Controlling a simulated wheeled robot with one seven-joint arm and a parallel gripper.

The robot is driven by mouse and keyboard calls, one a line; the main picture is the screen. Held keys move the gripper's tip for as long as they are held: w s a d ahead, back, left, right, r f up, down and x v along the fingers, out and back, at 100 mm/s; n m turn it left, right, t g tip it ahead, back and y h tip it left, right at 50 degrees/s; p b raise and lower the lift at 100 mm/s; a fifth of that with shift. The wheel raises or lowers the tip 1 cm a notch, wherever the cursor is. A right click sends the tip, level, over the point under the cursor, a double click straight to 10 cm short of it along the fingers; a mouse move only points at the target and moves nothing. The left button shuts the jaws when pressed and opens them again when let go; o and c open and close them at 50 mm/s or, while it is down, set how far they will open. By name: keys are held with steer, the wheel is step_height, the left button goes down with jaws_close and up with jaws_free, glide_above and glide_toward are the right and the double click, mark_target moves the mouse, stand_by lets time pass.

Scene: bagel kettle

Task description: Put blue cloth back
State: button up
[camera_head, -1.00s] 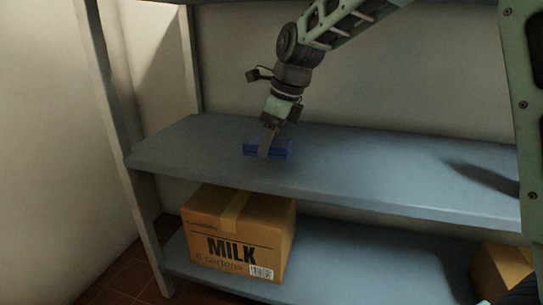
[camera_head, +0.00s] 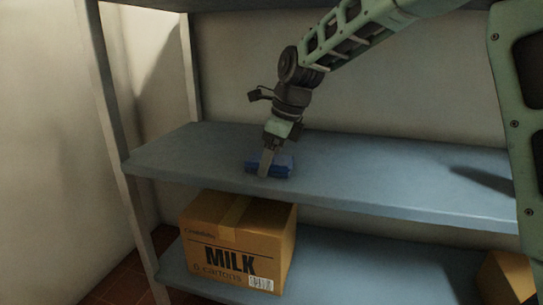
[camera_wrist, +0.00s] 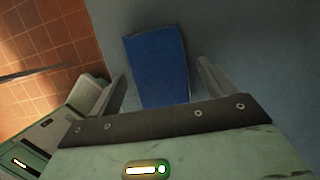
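The blue cloth (camera_head: 284,164) is a small folded block on the middle shelf (camera_head: 370,180), near its front edge. In the wrist view the cloth (camera_wrist: 157,62) lies between the two fingers of my gripper (camera_wrist: 161,76). The fingers stand apart, with a visible gap beside the cloth on the right; the left side is closer. In the head view my gripper (camera_head: 265,170) points down at the cloth, and one finger hides part of its front left. The cloth appears to rest on the shelf.
A cardboard milk box (camera_head: 236,245) stands on the lower shelf, below the cloth. Another box (camera_head: 505,278) shows at the lower right. A shelf post (camera_head: 115,120) stands at the left. The middle shelf is clear around the cloth.

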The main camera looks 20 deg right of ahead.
steer(key=shift+r, duration=0.1)
steer(key=p+v, duration=0.2)
steer(key=shift+w+a+p, duration=0.1)
steer(key=shift+p, duration=0.2)
steer(key=s+d, duration=0.2)
steer(key=d, duration=0.1)
steer(key=s+d+p, duration=0.1)
steer(key=s+d, duration=0.1)
steer(key=d, duration=0.1)
steer(key=s+d+p, duration=0.1)
steer(key=s+d, duration=0.2)
steer(key=shift+d+f, duration=0.35)
steer(key=s+a+f+n+g, duration=0.2)
steer(key=s+a+n, duration=1.05)
steer(key=n, duration=0.35)
steer(key=s+a+f+n+h, duration=0.1)
steer(key=s+a+n, duration=0.1)
steer(key=s+n, duration=0.4)
steer(key=s+a+f+n+h, duration=0.1)
steer(key=s+a+f+n, duration=0.1)
steer(key=s+n, duration=0.5)
steer(key=n, duration=0.3)
steer(key=shift+s+n, duration=0.3)
steer(key=shift+n, duration=0.1)
